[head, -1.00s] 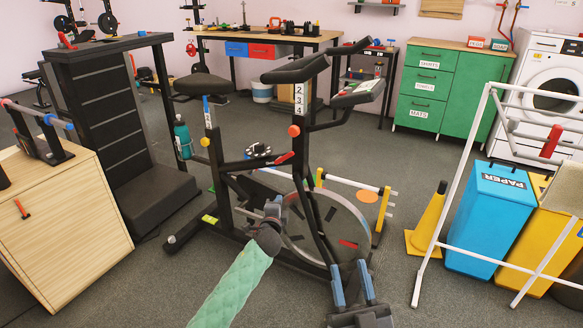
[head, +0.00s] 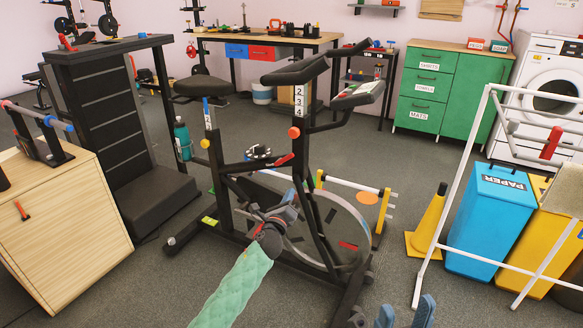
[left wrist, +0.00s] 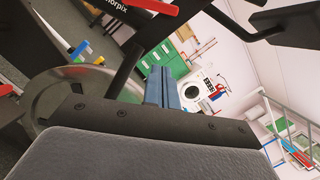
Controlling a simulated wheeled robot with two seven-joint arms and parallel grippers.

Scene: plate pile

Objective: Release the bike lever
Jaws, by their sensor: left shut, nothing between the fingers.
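The exercise bike (head: 319,215) stands in the middle of the head view. Its red lever (head: 285,160) sticks out from the frame below the orange knob. A red bar that looks like this lever (left wrist: 152,6) shows at the top of the left wrist view, partly cut off. My left gripper (head: 290,196) is in front of the bike's frame and flywheel, below the lever and apart from it. Its blue fingers (left wrist: 162,92) are together and empty in the left wrist view. My right gripper (head: 405,314) is at the bottom edge, fingers apart and empty, partly cut off.
A wooden cabinet (head: 65,235) and a dark treadmill-like unit (head: 150,195) stand at the left. A yellow cone (head: 429,220), a blue paper bin (head: 488,215) and a white rail frame (head: 455,190) stand at the right.

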